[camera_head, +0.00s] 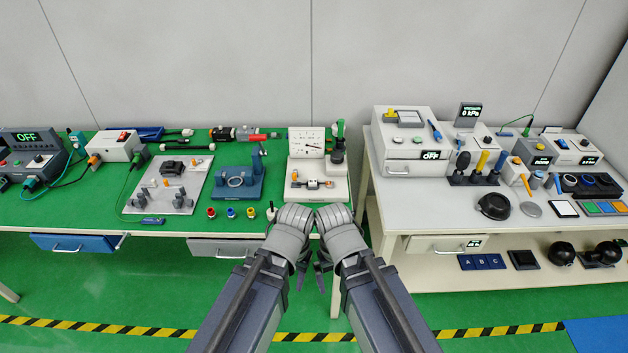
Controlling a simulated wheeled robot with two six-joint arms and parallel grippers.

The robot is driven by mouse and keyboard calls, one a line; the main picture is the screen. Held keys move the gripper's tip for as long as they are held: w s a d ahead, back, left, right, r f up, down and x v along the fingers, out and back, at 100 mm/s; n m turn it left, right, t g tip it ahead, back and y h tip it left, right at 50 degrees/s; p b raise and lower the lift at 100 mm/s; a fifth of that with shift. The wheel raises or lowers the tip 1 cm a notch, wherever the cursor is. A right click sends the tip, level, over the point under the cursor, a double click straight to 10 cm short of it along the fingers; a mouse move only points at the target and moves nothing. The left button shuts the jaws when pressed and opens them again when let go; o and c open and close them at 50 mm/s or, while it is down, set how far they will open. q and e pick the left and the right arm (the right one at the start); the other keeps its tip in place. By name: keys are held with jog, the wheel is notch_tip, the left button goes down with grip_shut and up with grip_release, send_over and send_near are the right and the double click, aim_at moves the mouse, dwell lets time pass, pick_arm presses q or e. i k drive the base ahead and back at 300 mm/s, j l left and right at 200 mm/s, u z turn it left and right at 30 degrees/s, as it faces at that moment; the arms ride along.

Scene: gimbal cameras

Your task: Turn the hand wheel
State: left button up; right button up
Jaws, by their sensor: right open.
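No hand wheel can be told for certain at this size. A blue fixture (250,188) on the green bench carries a round grey ring (235,181) that looks wheel-like. My left gripper (300,275) and right gripper (321,277) hang close together at the lower middle, in front of the bench edge and apart from everything on it. The right gripper is open and empty. The left gripper's fingers are small and partly hidden by its wrist, so its opening cannot be told.
A white-topped bench (385,215) stands at right with boxes, tools and a black bowl-like part (494,205). A grey plate (168,185) with fittings and a white stand (318,188) flank the blue fixture. Drawers, including a blue one (75,243), sit under the bench tops.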

aim_at(336, 157)
jog(key=i+l+z, duration=0.15)
jog(key=z, duration=0.2)
jog(key=i+z, duration=0.7)
jog(key=k, duration=0.1)
